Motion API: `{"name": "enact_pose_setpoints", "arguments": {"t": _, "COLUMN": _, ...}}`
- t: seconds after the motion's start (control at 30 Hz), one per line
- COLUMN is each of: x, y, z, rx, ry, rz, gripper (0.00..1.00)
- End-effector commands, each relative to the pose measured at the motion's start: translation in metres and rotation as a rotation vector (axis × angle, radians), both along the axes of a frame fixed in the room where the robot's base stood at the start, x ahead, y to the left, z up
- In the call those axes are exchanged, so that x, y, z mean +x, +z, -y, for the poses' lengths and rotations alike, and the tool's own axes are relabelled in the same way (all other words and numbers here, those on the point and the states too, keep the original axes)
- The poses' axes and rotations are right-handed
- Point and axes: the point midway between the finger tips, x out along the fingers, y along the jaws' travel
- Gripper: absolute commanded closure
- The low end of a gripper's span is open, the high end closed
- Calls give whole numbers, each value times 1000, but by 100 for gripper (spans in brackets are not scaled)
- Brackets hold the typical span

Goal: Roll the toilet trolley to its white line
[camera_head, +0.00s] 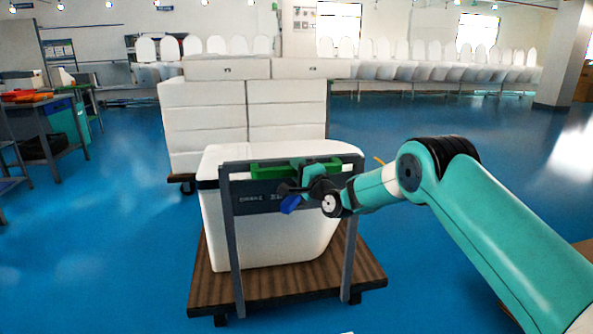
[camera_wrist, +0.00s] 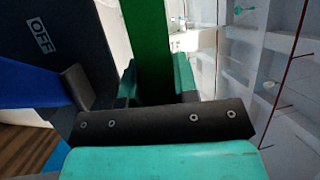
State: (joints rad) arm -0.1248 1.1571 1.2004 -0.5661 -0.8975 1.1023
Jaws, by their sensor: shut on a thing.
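The toilet trolley has a brown wooden deck (camera_head: 285,288) on small wheels and a grey upright frame (camera_head: 231,250). A large white toilet unit (camera_head: 270,238) stands on the deck. A green handle bar (camera_head: 262,171) runs across the frame's top and also shows in the wrist view (camera_wrist: 146,35). My gripper (camera_head: 303,176) is at this bar, its fingers (camera_wrist: 155,92) shut on it. The exact contact is partly hidden by the gripper body. A small white patch (camera_head: 346,332) shows at the bottom picture edge; I cannot tell if it is the white line.
A stack of white boxes (camera_head: 205,125) on a low cart stands close behind the trolley. A workbench (camera_head: 45,120) is at the left. Rows of white toilets (camera_head: 440,70) line the back. Blue floor (camera_head: 470,150) is open to the right and left.

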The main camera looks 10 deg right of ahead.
Motion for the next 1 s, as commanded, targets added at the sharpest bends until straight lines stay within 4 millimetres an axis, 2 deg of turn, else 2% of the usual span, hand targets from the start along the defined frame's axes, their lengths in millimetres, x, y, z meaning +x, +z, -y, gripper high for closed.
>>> {"name": "enact_pose_setpoints", "arguments": {"t": 0.03, "x": 2, "y": -8, "z": 9, "rx": -6, "ry": -17, "rz": -12, "gripper": 100}}
{"name": "enact_pose_setpoints", "arguments": {"t": 0.47, "x": 1, "y": -9, "z": 3, "rx": -6, "ry": -11, "rz": -13, "gripper": 100}}
{"name": "enact_pose_setpoints", "arguments": {"t": 0.5, "x": 1, "y": -9, "z": 3, "rx": -6, "ry": -11, "rz": -13, "gripper": 70}}
{"name": "enact_pose_setpoints", "arguments": {"t": 0.6, "x": 1, "y": -8, "z": 2, "rx": -6, "ry": -10, "rz": -12, "gripper": 47}}
{"name": "enact_pose_setpoints", "arguments": {"t": 1.0, "x": -5, "y": -5, "z": 0, "rx": -4, "ry": -1, "rz": -6, "gripper": 47}}
